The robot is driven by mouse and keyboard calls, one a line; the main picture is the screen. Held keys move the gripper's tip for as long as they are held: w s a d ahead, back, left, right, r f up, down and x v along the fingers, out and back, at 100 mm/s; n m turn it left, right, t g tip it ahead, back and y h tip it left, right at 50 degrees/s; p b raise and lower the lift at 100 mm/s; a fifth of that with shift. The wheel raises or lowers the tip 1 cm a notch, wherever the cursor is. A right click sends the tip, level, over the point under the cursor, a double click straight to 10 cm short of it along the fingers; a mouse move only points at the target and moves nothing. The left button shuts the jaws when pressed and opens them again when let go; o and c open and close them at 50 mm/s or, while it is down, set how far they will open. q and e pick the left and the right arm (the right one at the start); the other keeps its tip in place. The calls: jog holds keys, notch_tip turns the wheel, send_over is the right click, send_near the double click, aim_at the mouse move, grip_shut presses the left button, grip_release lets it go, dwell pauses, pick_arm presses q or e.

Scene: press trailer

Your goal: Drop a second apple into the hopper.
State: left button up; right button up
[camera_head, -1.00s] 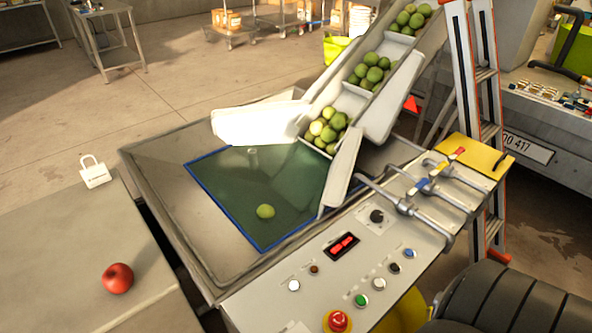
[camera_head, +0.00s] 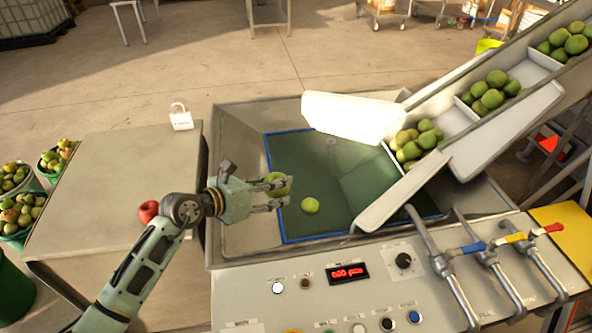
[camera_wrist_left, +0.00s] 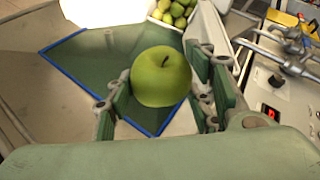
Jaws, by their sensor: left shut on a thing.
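My left gripper (camera_head: 280,192) is shut on a green apple (camera_head: 277,181) over the left part of the hopper (camera_head: 236,150). In the left wrist view the apple (camera_wrist_left: 161,76) sits between the two finger pads, with the hopper's dark green, blue-edged floor beyond it. Another green apple (camera_head: 310,205) lies on that floor (camera_head: 345,185), just right of my fingertips. My right gripper is not in view.
A grey table (camera_head: 100,190) left of the hopper bears a red apple (camera_head: 148,211) and a white padlock-shaped object (camera_head: 181,118). An inclined conveyor (camera_head: 500,120) with green apples rises to the right. The control panel (camera_head: 380,280) with pipes and valve handles stands in front.

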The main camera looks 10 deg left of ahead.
pick_arm(q)
jog(key=w+d+f+b, duration=0.3)
jog(key=w+f+b, duration=0.2)
jog(key=w+f, duration=0.1)
jog(key=shift+w+d+f+n+y+b, duration=0.15)
jog(key=shift+f+n+y+b, duration=0.15)
jog(key=shift+f, duration=0.45)
jog(key=o, duration=1.3)
jog(key=shift+c, duration=0.2)
jog(key=shift+o, duration=0.4)
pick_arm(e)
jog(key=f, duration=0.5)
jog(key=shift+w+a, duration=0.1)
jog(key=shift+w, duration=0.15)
pick_arm(q)
jog(key=v, duration=1.2)
jog(key=shift+f, duration=0.15)
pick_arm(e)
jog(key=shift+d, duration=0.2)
